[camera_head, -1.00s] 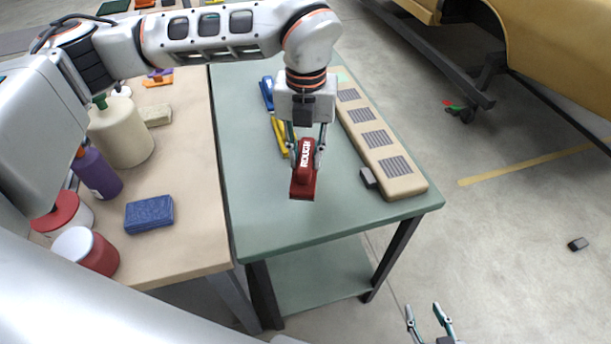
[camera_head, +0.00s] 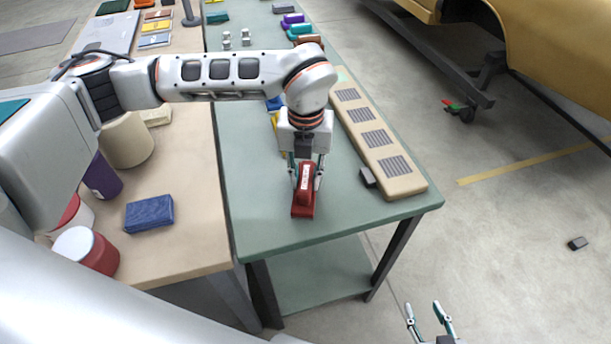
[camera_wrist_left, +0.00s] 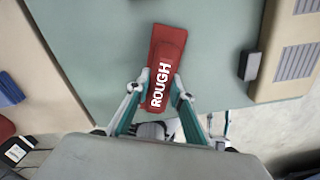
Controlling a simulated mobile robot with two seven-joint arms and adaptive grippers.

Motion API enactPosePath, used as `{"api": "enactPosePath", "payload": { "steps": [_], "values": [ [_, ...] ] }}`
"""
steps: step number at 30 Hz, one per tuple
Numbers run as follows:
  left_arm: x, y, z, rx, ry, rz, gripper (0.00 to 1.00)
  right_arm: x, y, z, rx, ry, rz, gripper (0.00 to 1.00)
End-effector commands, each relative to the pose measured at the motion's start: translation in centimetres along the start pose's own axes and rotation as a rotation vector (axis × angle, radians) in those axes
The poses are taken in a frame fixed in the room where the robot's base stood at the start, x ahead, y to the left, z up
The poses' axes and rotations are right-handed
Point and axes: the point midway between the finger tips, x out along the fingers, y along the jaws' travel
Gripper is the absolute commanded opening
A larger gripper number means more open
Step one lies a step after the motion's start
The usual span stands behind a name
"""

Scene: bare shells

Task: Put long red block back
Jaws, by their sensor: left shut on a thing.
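The long red block (camera_head: 303,203), with the white word ROUGH on it, is between the fingers of my left gripper (camera_head: 306,178). My left gripper is shut on it, over the near part of the green table (camera_head: 270,226). In the left wrist view the red block (camera_wrist_left: 168,48) lies lengthwise between the fingertips (camera_wrist_left: 160,90), with its far end reaching past them. I cannot tell whether the block touches the table. My right gripper (camera_head: 430,318) is at the bottom right, away from the table, with its two fingers apart and nothing between them.
A long tan board with grey slotted patches (camera_head: 378,148) lies along the table's right side, with a small dark block (camera_head: 367,177) beside it. Several coloured blocks (camera_head: 295,28) lie at the far end. A beige table (camera_head: 190,245) at left holds a blue sponge-like block (camera_head: 149,213).

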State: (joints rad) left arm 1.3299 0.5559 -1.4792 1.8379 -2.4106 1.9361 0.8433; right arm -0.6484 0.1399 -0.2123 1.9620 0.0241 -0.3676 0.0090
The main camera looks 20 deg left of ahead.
Motion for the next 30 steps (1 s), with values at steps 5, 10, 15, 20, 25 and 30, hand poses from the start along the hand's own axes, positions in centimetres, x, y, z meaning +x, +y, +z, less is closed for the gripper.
{"api": "enactPosePath", "payload": {
  "steps": [5, 10, 15, 20, 25, 30],
  "values": [
    [0.1, 0.0, 0.0, 0.0, 0.001, 0.001, 0.39, 0.0, 0.0, 0.1, 0.0, 0.0, 0.0, 0.4],
    [0.1, 0.0, 0.0, 0.0, 0.001, 0.001, 0.39, 0.0, 0.0, 0.0, 0.0, 0.0, 0.0, 0.4],
    [-0.3, 0.0, 0.0, 0.0, 0.0, 0.0, 0.39, -0.1, 0.0, -0.3, 0.0, 0.001, 0.0, 0.4],
    [-2.2, 0.0, 0.1, 0.0, -0.004, -0.001, 0.39, 0.0, 0.0, 0.0, 0.001, 0.001, 0.0, 0.4],
    [-5.8, 0.0, 0.1, -0.001, -0.004, -0.001, 0.39, 0.2, -0.1, 0.3, 0.001, -0.001, -0.001, 0.4],
    [-9.1, 0.0, 0.1, 0.0, -0.004, -0.001, 0.39, 0.3, -0.1, 0.6, 0.001, -0.002, -0.001, 0.4]
  ]
}}
